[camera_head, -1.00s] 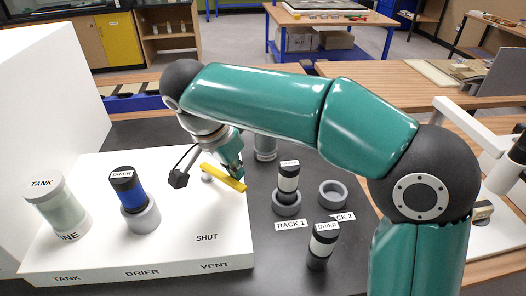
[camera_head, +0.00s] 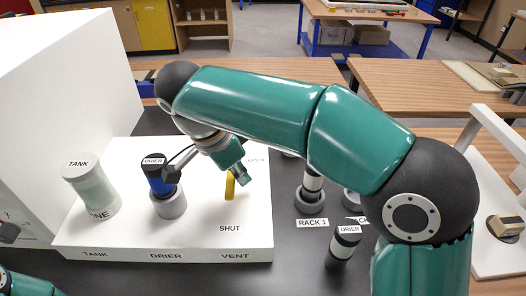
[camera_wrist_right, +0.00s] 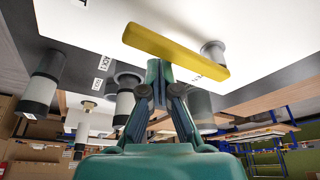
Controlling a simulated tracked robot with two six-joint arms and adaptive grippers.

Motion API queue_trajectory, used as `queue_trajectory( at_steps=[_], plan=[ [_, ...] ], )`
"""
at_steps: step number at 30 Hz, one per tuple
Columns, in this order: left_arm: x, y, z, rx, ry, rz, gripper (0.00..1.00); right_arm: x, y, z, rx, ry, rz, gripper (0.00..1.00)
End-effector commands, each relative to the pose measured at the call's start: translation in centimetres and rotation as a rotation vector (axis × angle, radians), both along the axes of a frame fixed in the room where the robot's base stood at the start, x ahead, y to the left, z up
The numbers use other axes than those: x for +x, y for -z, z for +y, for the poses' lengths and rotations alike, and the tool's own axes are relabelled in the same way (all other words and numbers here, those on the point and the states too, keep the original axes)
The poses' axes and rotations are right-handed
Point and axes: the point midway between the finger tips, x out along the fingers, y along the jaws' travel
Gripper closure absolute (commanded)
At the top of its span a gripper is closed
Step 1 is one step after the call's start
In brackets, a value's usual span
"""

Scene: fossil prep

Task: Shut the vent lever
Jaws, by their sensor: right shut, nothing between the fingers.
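The vent lever (camera_head: 230,188) is a yellow bar on the white panel (camera_head: 110,235). In the head view it points down towards the SHUT label, with the OPEN label at its upper right. My right gripper (camera_head: 242,179) is at the lever's right side, pointing down, and hides its upper end. The lever (camera_wrist_right: 175,50) also crosses the top of the wrist view, with its round grey post beside it. My right fingers (camera_wrist_right: 160,75) are shut and empty beside the bar; I cannot tell whether they touch it. My left gripper is out of view.
The white tank (camera_head: 90,190) and a blue drier (camera_head: 160,185) in a grey collar stand left of the lever. A black-and-white drier (camera_head: 312,182) stands at RACK 1, and another drier (camera_head: 343,247) stands on the dark bench, right of the panel.

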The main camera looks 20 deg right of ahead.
Motion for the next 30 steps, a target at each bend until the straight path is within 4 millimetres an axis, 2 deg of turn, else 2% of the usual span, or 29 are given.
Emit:
queue_trajectory(
  at_steps=[6,22,26,30],
  plan=[
    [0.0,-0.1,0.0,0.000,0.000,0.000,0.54,0.0,0.0,0.9,0.011,-0.008,-0.002,1.00],
    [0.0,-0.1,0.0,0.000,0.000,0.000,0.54,0.1,-0.1,1.1,0.013,-0.012,-0.003,1.00],
    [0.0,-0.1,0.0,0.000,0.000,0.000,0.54,0.1,-1.0,1.4,0.014,-0.010,-0.007,1.00],
    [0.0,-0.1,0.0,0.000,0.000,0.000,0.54,0.0,-2.9,1.8,0.012,-0.009,-0.008,1.00]
  ],
)
